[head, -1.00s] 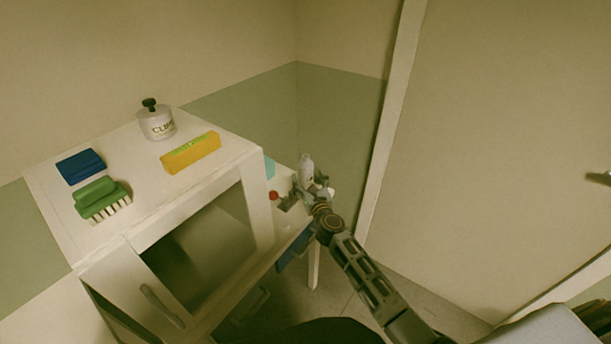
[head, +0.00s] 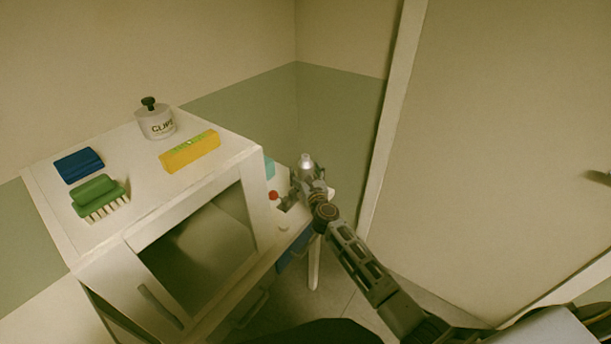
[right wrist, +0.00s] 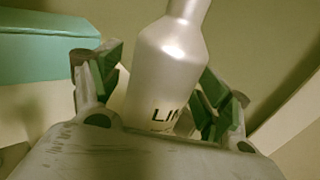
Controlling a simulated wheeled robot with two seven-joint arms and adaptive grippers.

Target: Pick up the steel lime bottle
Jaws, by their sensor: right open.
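The steel lime bottle (right wrist: 168,75) is silvery grey with dark letters "LIM" showing in the right wrist view. It stands between the two green-padded fingers of my right gripper (right wrist: 163,92), which is open around it. In the head view the bottle's top (head: 306,162) shows just above my right gripper (head: 312,188), at the low surface beside the white cabinet. The gripper hides the bottle's lower part. My left gripper is not in view.
A teal box (right wrist: 45,50) is left of the bottle. A red-topped item (head: 274,196) stands near the gripper. The white cabinet (head: 235,155) carries a clips jar (head: 157,122), a yellow box (head: 190,152), a blue item (head: 79,165) and a green brush (head: 99,195). Walls are behind.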

